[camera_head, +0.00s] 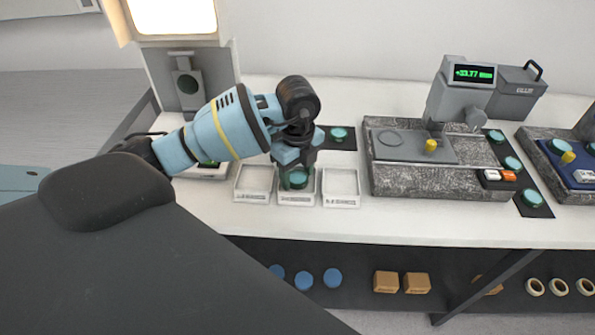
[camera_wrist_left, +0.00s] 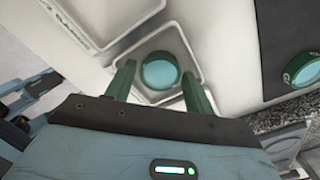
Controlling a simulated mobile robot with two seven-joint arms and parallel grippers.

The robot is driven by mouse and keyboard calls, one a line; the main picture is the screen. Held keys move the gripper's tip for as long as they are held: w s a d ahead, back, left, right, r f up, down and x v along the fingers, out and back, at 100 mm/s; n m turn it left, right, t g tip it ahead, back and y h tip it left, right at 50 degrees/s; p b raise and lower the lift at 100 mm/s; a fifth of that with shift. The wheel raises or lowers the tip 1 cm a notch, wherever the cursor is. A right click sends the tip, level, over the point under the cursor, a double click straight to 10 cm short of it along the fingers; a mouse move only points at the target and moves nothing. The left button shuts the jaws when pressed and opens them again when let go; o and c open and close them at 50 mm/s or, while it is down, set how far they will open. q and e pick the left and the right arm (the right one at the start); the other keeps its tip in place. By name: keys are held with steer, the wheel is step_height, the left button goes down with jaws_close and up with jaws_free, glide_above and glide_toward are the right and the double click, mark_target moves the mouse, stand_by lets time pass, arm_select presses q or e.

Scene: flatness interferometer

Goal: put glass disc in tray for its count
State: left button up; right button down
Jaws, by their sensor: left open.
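A glass disc with a green rim (camera_head: 297,179) sits in the middle one of three white trays (camera_head: 297,200). My left gripper (camera_head: 297,170) is over the middle tray. In the left wrist view the disc (camera_wrist_left: 160,73) lies between the two green fingers of my left gripper (camera_wrist_left: 158,85), with a gap on each side, so the gripper is open. The left tray (camera_head: 253,197) and the right tray (camera_head: 341,201) look empty. More glass discs lie on dark mats, one (camera_head: 338,134) behind the trays. My right gripper is not in view.
A grey granite instrument (camera_head: 430,185) with a display reading "+33.77" (camera_head: 475,74) stands right of the trays. A lit device (camera_head: 185,85) stands behind my left arm. The white tabletop's front edge lies close before the trays.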

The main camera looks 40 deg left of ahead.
mark_target(298, 177)
arm_select(q)
step_height(298, 177, up, 12)
steer(key=p, duration=0.1)
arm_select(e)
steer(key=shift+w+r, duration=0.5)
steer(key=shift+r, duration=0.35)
